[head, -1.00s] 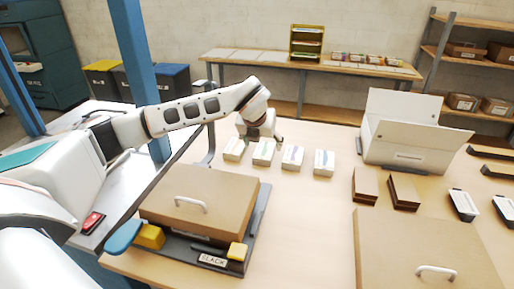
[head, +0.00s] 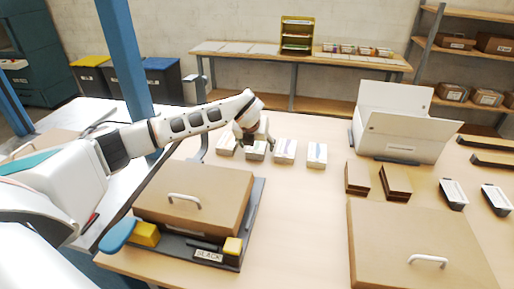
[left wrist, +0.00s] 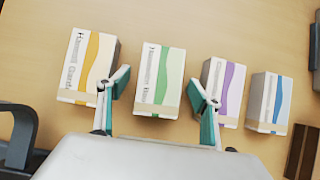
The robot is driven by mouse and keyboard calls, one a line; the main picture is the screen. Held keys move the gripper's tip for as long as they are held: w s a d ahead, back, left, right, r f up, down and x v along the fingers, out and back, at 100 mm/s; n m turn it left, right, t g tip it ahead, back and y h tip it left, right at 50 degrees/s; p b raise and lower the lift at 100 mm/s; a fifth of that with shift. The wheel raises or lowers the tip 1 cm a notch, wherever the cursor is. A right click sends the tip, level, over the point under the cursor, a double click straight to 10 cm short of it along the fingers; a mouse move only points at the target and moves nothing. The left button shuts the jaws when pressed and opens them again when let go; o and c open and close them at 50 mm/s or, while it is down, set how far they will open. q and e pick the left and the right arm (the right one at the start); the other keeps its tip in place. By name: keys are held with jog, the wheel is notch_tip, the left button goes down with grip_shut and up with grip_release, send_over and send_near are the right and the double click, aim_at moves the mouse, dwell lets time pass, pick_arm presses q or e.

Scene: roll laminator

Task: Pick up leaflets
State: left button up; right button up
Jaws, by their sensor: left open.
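Four leaflet stacks stand in a row on the table. In the left wrist view they are orange-striped (left wrist: 88,66), green-striped (left wrist: 160,82), purple-striped (left wrist: 224,88) and blue-striped (left wrist: 269,102). In the head view I see the orange stack (head: 227,144), the green one (head: 256,151), the purple one (head: 285,151) and the blue one (head: 317,155). My left gripper (left wrist: 158,80) is open and empty, its fingers on either side of the green stack as seen from the wrist. In the head view the left gripper (head: 255,144) is just over that stack, partly hiding it. My right gripper is not in view.
A white laminator (head: 400,130) stands at the back right. A brown lidded box with a handle (head: 195,205) sits at the front left, another (head: 415,245) at the front right. Brown blocks (head: 395,181) lie near the laminator. The table middle is clear.

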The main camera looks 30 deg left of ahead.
pick_arm(q)
jog(key=c, duration=1.3)
jog(key=shift+c, duration=0.2)
jog(key=shift+r, duration=0.2)
